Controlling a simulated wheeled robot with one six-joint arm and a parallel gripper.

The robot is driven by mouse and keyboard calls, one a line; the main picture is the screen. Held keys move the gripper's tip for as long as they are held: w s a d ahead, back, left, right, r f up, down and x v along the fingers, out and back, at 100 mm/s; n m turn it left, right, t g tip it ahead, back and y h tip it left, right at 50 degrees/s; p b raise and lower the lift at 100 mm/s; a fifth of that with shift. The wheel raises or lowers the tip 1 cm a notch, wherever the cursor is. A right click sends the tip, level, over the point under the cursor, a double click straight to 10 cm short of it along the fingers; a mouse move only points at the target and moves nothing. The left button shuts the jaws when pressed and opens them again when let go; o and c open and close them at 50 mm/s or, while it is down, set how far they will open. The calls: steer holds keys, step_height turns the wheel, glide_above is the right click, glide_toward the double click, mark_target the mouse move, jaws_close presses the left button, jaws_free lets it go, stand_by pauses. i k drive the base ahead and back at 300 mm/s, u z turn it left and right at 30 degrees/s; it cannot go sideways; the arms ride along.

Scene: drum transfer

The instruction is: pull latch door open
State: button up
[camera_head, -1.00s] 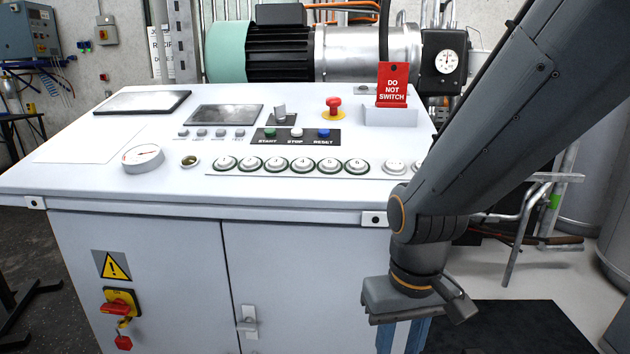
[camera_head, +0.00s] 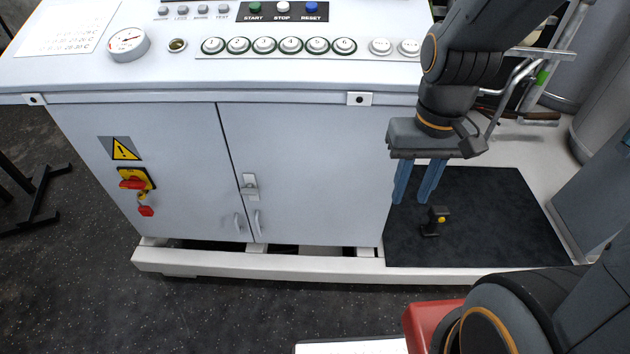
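The white cabinet has two doors, a left door (camera_head: 175,150) and a right door (camera_head: 315,150), both closed. A light latch (camera_head: 250,187) sits on the right door near the seam. Two small curved handles show lower down, a left one (camera_head: 237,223) and a right one (camera_head: 257,222). My gripper (camera_head: 416,200) points down to the right of the cabinet, apart from the latch. Its two blue fingers are spread with a gap between them and nothing in it.
A red and yellow rotary switch (camera_head: 133,182) is on the left door. A white base rail (camera_head: 260,265) runs under the cabinet. A black mat (camera_head: 480,215) with a small black and yellow object (camera_head: 435,220) lies at right.

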mark_target(323, 175)
steer(key=u, duration=0.5)
steer(key=k, duration=1.2)
steer(key=u, duration=1.15)
steer(key=i, duration=1.35)
steer(key=z, duration=0.65)
